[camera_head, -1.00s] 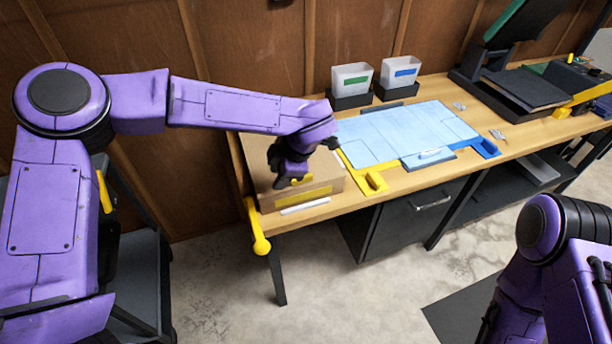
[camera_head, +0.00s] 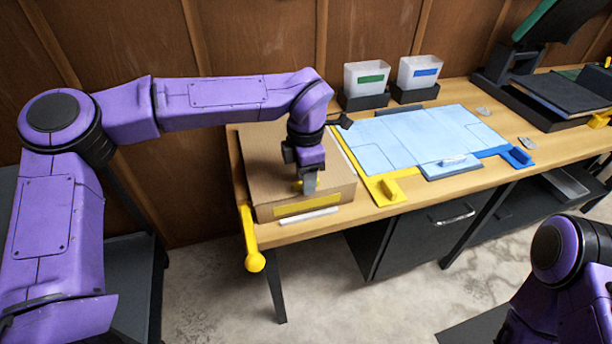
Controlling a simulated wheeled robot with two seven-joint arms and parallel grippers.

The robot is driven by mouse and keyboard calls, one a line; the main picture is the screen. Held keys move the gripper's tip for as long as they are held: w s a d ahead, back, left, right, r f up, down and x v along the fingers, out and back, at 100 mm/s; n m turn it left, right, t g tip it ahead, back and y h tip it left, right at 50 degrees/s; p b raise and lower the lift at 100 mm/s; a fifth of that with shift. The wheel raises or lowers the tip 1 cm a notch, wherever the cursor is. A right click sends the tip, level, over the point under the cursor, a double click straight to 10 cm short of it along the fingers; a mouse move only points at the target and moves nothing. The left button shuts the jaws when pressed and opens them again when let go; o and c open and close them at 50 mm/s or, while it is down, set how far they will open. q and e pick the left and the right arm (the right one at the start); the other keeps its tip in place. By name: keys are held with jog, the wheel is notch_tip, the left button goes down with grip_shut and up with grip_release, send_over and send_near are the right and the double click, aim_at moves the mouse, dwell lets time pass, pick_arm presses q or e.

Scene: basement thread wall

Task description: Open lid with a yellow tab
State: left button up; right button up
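A brown cardboard box (camera_head: 262,165) sits at the left end of the wooden bench, its top closed. A yellow strip (camera_head: 307,205) runs along its front face. A small yellow tab (camera_head: 297,186) shows on the top near the front edge, partly hidden by my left gripper. My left gripper (camera_head: 309,188) points down at the front edge of the box top, right beside the tab. Whether its fingers are apart or closed on the tab is too small to tell. My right arm shows at the lower right; its gripper is out of the frame.
A light blue mat (camera_head: 420,135) with a yellow holder (camera_head: 388,189) and a blue holder (camera_head: 515,157) lies right of the box. Two clear bins, green-labelled (camera_head: 370,79) and blue-labelled (camera_head: 425,72), stand behind. A yellow knobbed handle (camera_head: 254,260) projects at the bench's left corner.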

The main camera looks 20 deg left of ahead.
pick_arm(q)
grip_shut()
dwell(1.4)
